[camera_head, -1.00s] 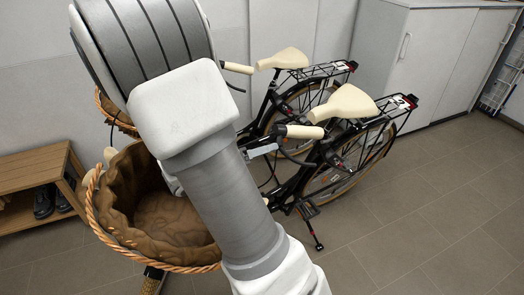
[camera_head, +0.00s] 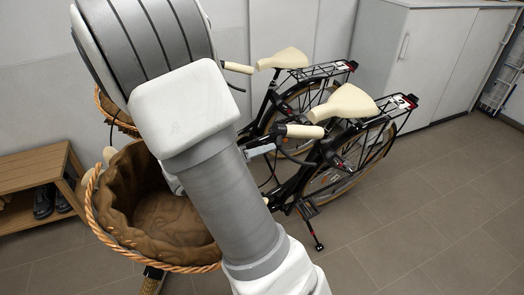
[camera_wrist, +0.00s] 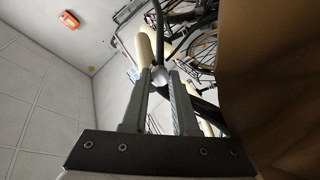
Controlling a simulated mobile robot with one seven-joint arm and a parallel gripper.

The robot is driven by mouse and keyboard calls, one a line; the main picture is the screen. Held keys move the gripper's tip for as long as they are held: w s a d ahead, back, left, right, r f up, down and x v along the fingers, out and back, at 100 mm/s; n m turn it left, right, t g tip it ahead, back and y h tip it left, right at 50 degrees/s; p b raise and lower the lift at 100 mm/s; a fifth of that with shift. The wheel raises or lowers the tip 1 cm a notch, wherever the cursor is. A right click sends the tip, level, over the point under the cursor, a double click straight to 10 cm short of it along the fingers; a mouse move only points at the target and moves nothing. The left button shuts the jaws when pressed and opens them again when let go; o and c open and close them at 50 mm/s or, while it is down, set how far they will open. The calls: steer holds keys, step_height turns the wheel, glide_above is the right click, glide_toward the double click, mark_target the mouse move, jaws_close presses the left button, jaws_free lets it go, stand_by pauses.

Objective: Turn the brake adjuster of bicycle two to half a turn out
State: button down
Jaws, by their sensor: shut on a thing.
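The nearer bicycle (camera_head: 330,165) is black with a cream saddle, and a small number plate (camera_head: 405,101) on its rear rack seems to read 2. Its cream handlebar grip (camera_head: 300,131) and black brake lever (camera_head: 291,153) show right of my arm. In the wrist view, my gripper (camera_wrist: 162,75) is shut on a small silvery round piece at the lever's base, which looks like the brake adjuster (camera_wrist: 160,76). The cream grip (camera_wrist: 145,48) lies just beyond the fingertips. My arm hides most of the handlebar in the head view. The adjuster's turn angle cannot be read.
A wicker basket (camera_head: 92,215) with a brown liner sits beside my arm. A second bicycle (camera_head: 285,62) stands close behind. A wooden shoe bench (camera_head: 38,165) is at the left, white cabinets (camera_head: 425,60) at the back right. The tiled floor at right front is clear.

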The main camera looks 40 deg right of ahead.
steer(key=shift+n+h+b, duration=0.3)
steer(key=shift+n+b, duration=0.2)
steer(key=shift+n, duration=0.7)
steer(key=c, duration=0.7)
jaws_free()
steer(key=shift+a, duration=0.1)
steer(key=v, duration=0.8)
steer(key=p+v, duration=0.1)
steer(key=v, duration=0.8)
steer(key=shift+w+a+r, duration=0.15)
steer(key=shift+w, duration=0.05)
